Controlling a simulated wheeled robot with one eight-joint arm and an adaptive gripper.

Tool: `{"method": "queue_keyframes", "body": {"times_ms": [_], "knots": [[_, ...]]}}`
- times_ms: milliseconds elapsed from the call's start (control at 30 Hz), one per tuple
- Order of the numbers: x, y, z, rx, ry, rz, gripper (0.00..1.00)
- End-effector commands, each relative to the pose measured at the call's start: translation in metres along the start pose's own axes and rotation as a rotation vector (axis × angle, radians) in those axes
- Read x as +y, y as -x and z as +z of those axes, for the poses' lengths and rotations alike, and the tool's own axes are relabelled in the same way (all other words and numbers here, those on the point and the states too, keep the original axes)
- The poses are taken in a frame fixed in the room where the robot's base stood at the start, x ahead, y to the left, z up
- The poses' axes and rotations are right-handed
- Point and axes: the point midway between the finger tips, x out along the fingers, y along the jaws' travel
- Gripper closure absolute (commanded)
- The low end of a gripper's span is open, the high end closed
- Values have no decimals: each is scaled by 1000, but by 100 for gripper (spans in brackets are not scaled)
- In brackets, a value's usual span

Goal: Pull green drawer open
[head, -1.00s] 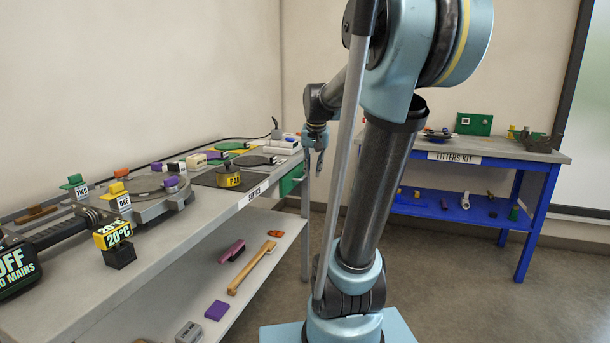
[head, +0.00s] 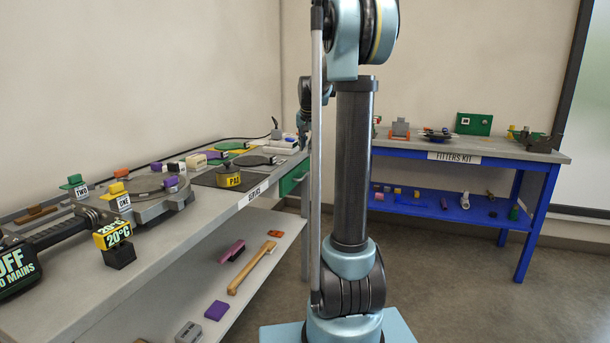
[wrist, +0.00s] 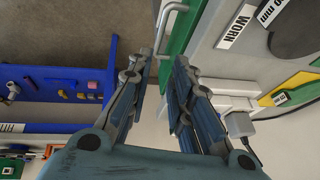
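The green drawer (head: 293,178) is set under the far end of the left bench, partly hidden behind my arm in the head view. In the wrist view its green front (wrist: 184,38) runs along the upper middle, with a grey bar handle (wrist: 160,32) standing out from it. My gripper (wrist: 160,68) is open, its two fingers spread apart with nothing between them. The handle appears ahead of the fingertips, near the left finger; I cannot tell whether they touch.
The left bench (head: 225,205) holds a round grey fixture, a PAD block (head: 229,177) and several coloured pieces. A lower shelf carries a brush and blocks. A blue FITTERS KIT table (head: 480,150) stands at the back right. Open floor lies between them.

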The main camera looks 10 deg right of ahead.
Motion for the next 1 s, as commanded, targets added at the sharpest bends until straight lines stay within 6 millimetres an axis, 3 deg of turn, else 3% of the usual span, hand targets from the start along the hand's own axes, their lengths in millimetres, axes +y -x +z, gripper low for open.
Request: {"method": "queue_keyframes", "body": {"times_ms": [700,1000], "knots": [[0,-121,0,-1,1,0,80],[0,-150,1,-1,1,0,80]]}}
